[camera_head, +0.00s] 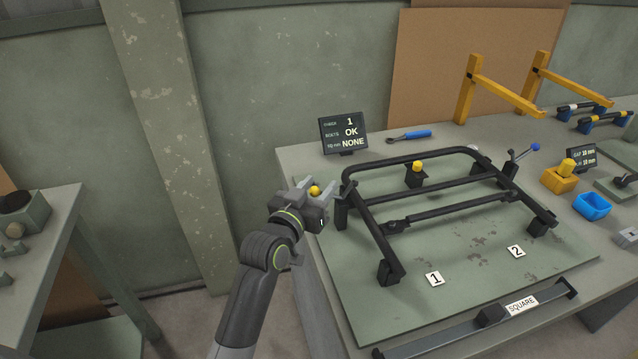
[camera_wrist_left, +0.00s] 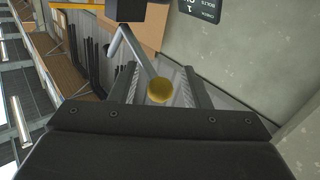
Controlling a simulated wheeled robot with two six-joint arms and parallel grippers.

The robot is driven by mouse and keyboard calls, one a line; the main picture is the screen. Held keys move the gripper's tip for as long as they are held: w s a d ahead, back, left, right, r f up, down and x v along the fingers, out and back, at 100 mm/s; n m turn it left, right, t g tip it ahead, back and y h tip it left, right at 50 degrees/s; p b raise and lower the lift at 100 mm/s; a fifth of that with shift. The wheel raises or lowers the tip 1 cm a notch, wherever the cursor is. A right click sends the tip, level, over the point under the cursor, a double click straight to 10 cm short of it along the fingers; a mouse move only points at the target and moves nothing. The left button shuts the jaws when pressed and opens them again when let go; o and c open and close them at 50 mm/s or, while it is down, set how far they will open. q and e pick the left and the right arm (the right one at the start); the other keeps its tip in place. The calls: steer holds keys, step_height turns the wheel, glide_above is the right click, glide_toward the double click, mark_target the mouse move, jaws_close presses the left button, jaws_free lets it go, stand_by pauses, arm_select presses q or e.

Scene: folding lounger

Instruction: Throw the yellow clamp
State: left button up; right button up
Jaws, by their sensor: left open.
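The yellow clamp's round knob (camera_head: 315,190) shows at the left end of the black folding frame (camera_head: 410,155). In the left wrist view the knob (camera_wrist_left: 160,91) sits on a grey bent lever (camera_wrist_left: 136,50). My left gripper (camera_head: 318,187) is open, with its fingers on either side of the knob. In the wrist view there are gaps between the knob and both fingers, so they look apart from it. The clamp's base is mostly hidden behind my gripper and the frame. My right gripper is not in view.
A blue-knobbed clamp (camera_head: 535,148) stands at the frame's right side. A yellow-capped black block (camera_head: 416,172) is at the frame's back. A small display (camera_head: 343,134) stands behind my gripper. A square bar (camera_head: 480,329) lies along the front. Free floor lies left of the bench.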

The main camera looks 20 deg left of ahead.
arm_select(q)
steer(key=shift+w+d, duration=0.1)
steer(key=shift+w, duration=0.3)
jaws_close()
